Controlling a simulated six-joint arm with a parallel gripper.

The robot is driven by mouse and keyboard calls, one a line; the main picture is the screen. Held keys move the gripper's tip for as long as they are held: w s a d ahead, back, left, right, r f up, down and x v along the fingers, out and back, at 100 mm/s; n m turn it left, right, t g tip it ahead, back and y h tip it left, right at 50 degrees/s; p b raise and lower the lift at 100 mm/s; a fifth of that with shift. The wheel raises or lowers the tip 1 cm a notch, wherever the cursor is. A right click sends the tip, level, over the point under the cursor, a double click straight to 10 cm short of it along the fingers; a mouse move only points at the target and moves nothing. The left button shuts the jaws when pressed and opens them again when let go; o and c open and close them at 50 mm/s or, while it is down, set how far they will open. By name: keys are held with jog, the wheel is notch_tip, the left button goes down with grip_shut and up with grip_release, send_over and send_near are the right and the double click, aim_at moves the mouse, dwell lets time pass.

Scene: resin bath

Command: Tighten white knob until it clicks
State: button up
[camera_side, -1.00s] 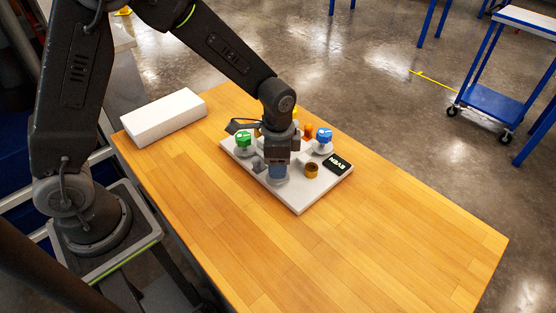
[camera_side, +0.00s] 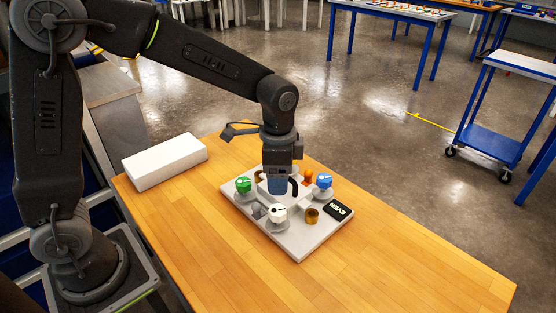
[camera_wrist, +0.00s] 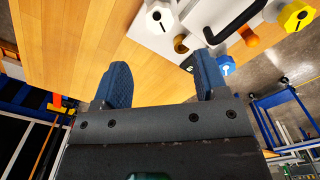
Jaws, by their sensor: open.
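The white knob (camera_side: 278,212) stands on the near side of a light grey panel (camera_side: 300,248), with a dark mark on its top. It also shows near the top of the wrist view (camera_wrist: 160,16). My gripper (camera_side: 283,188) points down above the panel, behind the white knob in the side view and apart from it. In the wrist view its two blue fingers (camera_wrist: 160,65) are spread with nothing between them. The yellow knob (camera_wrist: 297,17) shows in the wrist view; the gripper mostly hides that area in the side view.
A green knob (camera_side: 243,185) and a blue knob (camera_side: 324,181) flank my gripper. A brass cylinder (camera_side: 311,215), an orange piece (camera_side: 308,177) and a black lettered plate (camera_side: 338,208) are on the panel. A white block (camera_side: 165,161) lies left. The table front (camera_side: 370,270) is clear.

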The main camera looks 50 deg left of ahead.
notch_tip(320, 180, up, 4)
jog(key=shift+f, duration=0.2)
dwell(0.4)
jog(key=s+a+r+n+t, duration=0.2)
jog(key=s+a+r+n, duration=0.1)
jog(key=s, duration=0.5)
jog(key=s+a+r+n+t, duration=0.3)
jog(key=s+n, duration=0.2)
jog(key=s, duration=0.4)
jog(key=shift+s+r+n+t, duration=0.2)
jog(key=shift+r+n+t, duration=0.1)
jog(key=shift+n, duration=0.1)
jog(key=shift+a, duration=0.1)
